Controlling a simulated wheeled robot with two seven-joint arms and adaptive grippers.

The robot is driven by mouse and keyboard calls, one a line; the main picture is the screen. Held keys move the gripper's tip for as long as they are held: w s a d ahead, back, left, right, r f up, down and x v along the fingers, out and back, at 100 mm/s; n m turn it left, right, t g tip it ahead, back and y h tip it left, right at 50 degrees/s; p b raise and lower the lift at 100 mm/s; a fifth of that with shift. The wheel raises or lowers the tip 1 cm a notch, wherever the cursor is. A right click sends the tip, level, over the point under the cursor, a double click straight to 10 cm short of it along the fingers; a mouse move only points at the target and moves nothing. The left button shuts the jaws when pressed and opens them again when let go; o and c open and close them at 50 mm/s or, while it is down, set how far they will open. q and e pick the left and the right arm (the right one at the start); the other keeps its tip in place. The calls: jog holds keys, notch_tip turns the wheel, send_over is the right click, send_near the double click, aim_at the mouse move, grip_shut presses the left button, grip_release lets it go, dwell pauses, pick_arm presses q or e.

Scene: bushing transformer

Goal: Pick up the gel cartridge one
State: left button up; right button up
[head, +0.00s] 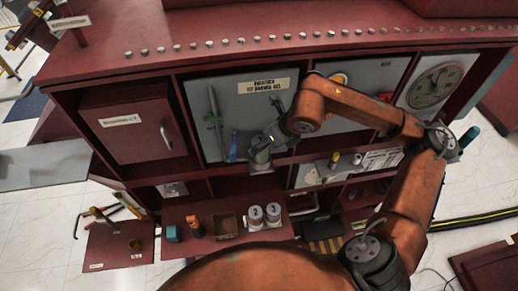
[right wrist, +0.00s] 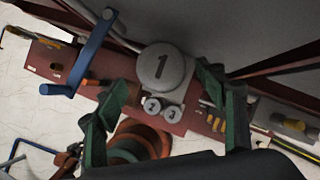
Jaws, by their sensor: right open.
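Gel cartridge one (right wrist: 162,66) is a round grey canister with a large 1 on its top. In the right wrist view it lies ahead of and between the spread green fingers of my right gripper (right wrist: 164,84), with nothing gripped. In the head view my right gripper (head: 276,141) is in front of the grey back panel, at a grey canister (head: 260,156) that looks like cartridge one. The gripper partly hides it, and contact cannot be told. Cartridges two (right wrist: 152,106) and three (right wrist: 172,115) stand lower down. My left gripper is out of view.
A lower red shelf (head: 180,247) holds cartridges two and three, an open brown box (head: 226,225), an orange-black tool (head: 194,227) and a teal item (head: 172,234). A blue handled tool (right wrist: 88,55) hangs left of cartridge one. A red closed cabinet (head: 140,130) is at left.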

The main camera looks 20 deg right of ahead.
jog(key=x, duration=0.2)
jog(key=p+x, duration=0.1)
jog(key=x, duration=0.1)
jog(key=shift+w+d+f, duration=0.2)
jog(key=shift+f, duration=0.3)
jog(key=c, duration=0.3)
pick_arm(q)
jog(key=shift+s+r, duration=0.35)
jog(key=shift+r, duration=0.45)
pick_arm(e)
jog(key=c, duration=1.2)
